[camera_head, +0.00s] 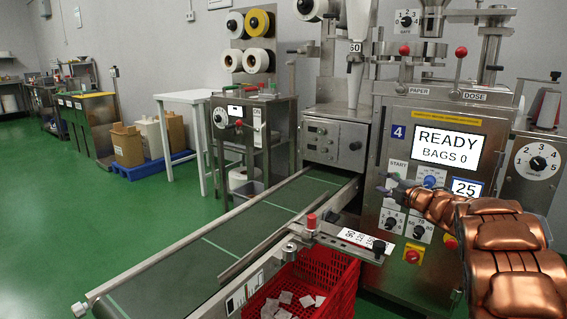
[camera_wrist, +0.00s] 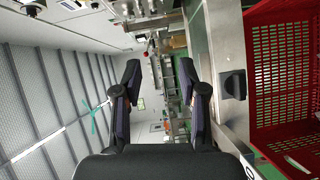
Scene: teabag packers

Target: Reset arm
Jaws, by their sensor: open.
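My gripper (camera_head: 386,186) is at the end of my copper-coloured arm, in front of the teabag machine (camera_head: 377,240). In the head view it is small, close to the START label and the blue knob, and I cannot tell whether it touches the panel. In the wrist view my gripper (camera_wrist: 160,80) shows two dark fingers spread wide with nothing between them. The machine's screen (camera_head: 447,148) reads READY, BAGS 0, and a smaller display (camera_head: 467,187) reads 25. My arm hides part of the lower right panel.
A conveyor (camera_head: 190,262) runs along the machine's left. A white table (camera_head: 187,97) stands behind. Green floor (camera_head: 50,220) is clear at left.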

